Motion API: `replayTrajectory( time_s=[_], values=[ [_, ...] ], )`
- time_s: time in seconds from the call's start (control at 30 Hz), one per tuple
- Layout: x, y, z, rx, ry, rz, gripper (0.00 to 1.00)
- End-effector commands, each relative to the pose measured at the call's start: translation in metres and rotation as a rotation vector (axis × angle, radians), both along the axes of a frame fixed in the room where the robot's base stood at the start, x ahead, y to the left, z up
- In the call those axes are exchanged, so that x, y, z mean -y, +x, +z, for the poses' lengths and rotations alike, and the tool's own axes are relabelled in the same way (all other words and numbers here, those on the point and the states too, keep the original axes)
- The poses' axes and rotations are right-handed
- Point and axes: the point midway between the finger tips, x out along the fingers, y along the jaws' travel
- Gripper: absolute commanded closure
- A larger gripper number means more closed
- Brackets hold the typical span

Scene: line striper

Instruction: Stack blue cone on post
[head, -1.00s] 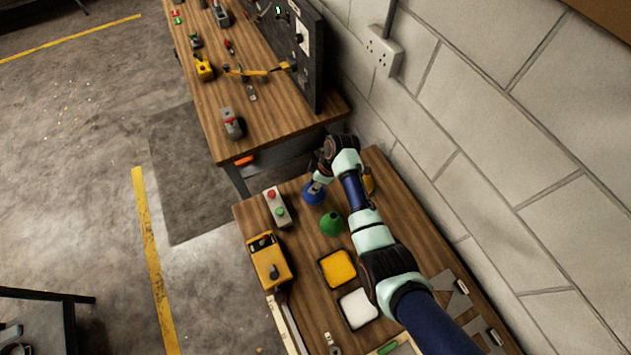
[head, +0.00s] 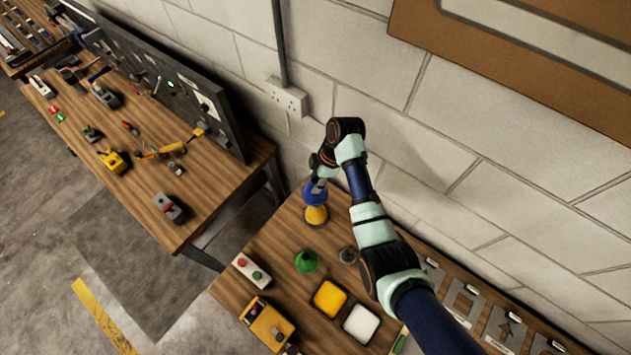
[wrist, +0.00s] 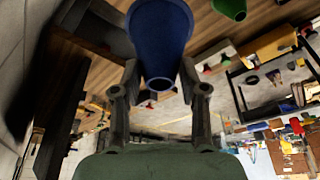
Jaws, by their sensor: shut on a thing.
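My gripper (head: 319,181) is shut on the blue cone (head: 314,194). In the wrist view the blue cone (wrist: 160,40) sits between the two fingers (wrist: 160,84), its narrow open end towards the camera. In the head view the blue cone shows directly above a yellow cone (head: 316,215) near the wall side of the table; whether they touch, I cannot tell. A small dark grey piece, perhaps the post (head: 348,256), stands beside the green cone (head: 306,262). The green cone also shows at the top of the wrist view (wrist: 230,8).
A button box (head: 252,269), a yellow device (head: 267,324), a yellow tray (head: 328,299) and a white tray (head: 361,324) lie nearer on the wooden table. The block wall (head: 430,150) runs close behind my arm. Another bench (head: 160,190) stands at left.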

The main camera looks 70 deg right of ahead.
Motion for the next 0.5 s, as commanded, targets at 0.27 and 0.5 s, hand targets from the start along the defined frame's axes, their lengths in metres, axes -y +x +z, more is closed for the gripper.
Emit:
replayTrajectory(
  time_s=[0.27,0.5],
  values=[
    [0.000,0.000,0.002,0.001,-0.001,0.014,0.85],
    [-0.001,0.000,-0.017,0.000,0.000,0.014,0.85]
  ],
)
